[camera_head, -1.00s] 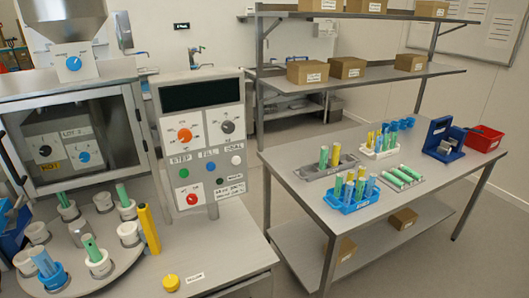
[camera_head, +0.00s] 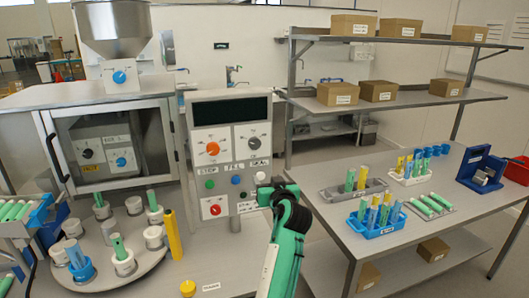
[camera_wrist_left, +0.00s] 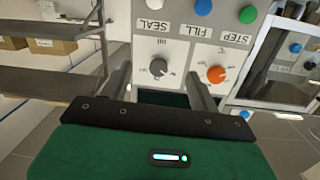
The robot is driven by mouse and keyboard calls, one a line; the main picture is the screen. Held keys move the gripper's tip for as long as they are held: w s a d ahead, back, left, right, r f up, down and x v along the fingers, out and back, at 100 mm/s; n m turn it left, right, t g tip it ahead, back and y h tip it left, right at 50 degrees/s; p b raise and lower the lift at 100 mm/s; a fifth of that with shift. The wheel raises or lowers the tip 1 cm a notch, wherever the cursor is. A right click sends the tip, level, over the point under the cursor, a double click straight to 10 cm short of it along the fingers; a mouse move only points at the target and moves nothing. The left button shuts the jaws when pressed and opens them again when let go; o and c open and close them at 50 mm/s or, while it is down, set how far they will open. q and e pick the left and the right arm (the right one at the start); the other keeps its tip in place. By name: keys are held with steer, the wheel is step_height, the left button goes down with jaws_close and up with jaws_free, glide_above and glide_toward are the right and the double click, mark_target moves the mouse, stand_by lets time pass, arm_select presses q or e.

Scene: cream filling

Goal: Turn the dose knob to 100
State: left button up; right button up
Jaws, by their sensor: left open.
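The control panel (camera_head: 230,120) carries an orange knob (camera_head: 213,148) at upper left, a grey knob (camera_head: 253,142) at upper right and a red knob (camera_head: 215,210) lower down. Their small labels are too small to read, so I cannot tell which is the dose knob. My left gripper (camera_head: 268,190) is in front of the panel's lower right. In the left wrist view, upside down, its open fingers (camera_wrist_left: 159,76) frame the grey knob (camera_wrist_left: 158,68), apart from it; the orange knob (camera_wrist_left: 215,74) lies just right of them. My right gripper is not seen.
Green, blue and white buttons, with the white button (camera_head: 260,178) beside my gripper, sit below the upper knobs. A turntable (camera_head: 112,262) with tubes stands left. A steel table (camera_head: 400,250) with tube racks stands right. A yellow button (camera_head: 187,288) is on the bench.

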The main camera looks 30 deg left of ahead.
arm_select(q)
step_height(320, 180, up, 5)
steer(key=n+y, duration=0.1)
steer(key=p, duration=0.3)
glide_toward(256, 144)
steer(key=p+x, duration=0.3)
steer(key=x, duration=0.4)
steer(key=shift+a+r, duration=0.1)
steer(key=shift+a, duration=0.05)
steer(key=shift+w+a+f, duration=0.2)
steer(key=shift+w+a, duration=0.3)
steer(key=shift+a, duration=0.05)
steer(key=c, duration=1)
steer(key=shift+o, duration=0.2)
